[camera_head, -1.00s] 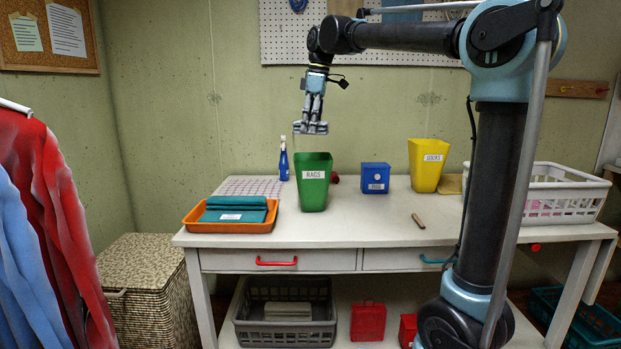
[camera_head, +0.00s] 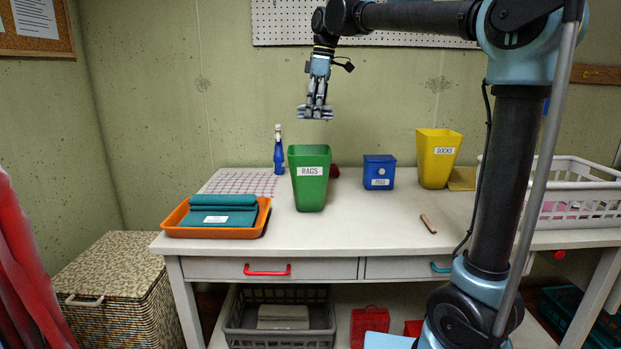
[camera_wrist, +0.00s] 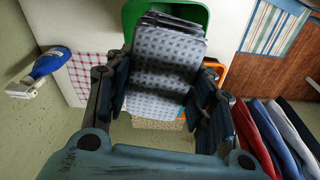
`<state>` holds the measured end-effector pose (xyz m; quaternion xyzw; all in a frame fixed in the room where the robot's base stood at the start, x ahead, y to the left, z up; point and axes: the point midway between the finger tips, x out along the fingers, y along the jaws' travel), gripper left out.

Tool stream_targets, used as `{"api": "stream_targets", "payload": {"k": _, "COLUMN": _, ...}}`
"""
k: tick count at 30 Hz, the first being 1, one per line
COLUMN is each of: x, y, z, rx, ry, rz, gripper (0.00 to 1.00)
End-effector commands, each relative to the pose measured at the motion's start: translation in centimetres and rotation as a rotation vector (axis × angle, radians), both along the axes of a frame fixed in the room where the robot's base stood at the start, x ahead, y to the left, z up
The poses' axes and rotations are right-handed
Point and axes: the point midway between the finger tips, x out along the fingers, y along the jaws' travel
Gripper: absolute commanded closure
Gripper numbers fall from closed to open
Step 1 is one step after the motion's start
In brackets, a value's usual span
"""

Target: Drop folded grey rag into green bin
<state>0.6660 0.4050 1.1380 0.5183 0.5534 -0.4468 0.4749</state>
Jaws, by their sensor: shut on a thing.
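My gripper (camera_head: 316,100) points down above the green bin (camera_head: 310,188) labelled RAGS, with a clear gap to the rim. It is shut on the folded grey rag (camera_head: 315,113). In the wrist view the rag (camera_wrist: 165,60) is grey with a dark dotted pattern, its folded layers showing at the far end, between the two fingers. The green bin's rim (camera_wrist: 197,12) shows beyond the rag there, and the rag hides part of the bin.
An orange tray (camera_head: 253,228) with teal cloths lies left of the bin. A blue spray bottle (camera_head: 279,155) stands behind-left. A blue box (camera_head: 379,172), a yellow SOCKS bin (camera_head: 437,160) and a white basket (camera_head: 570,220) stand to the right. The tabletop's front middle is mostly clear.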

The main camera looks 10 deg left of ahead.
Motion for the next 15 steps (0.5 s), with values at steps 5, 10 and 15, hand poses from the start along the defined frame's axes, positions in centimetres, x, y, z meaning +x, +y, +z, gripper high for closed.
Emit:
{"api": "stream_targets", "payload": {"k": 5, "x": -0.1, "y": 0.2, "z": -0.3, "rx": 0.0, "ry": 0.0, "rz": 0.003, "gripper": 0.73}}
{"api": "stream_targets", "payload": {"k": 10, "x": -0.1, "y": 0.2, "z": -1.6, "rx": 0.0, "ry": 0.0, "rz": 0.003, "gripper": 0.73}}
{"api": "stream_targets", "payload": {"k": 15, "x": -0.2, "y": 0.2, "z": -3.4, "rx": 0.0, "ry": 0.0, "rz": 0.003, "gripper": 0.73}}
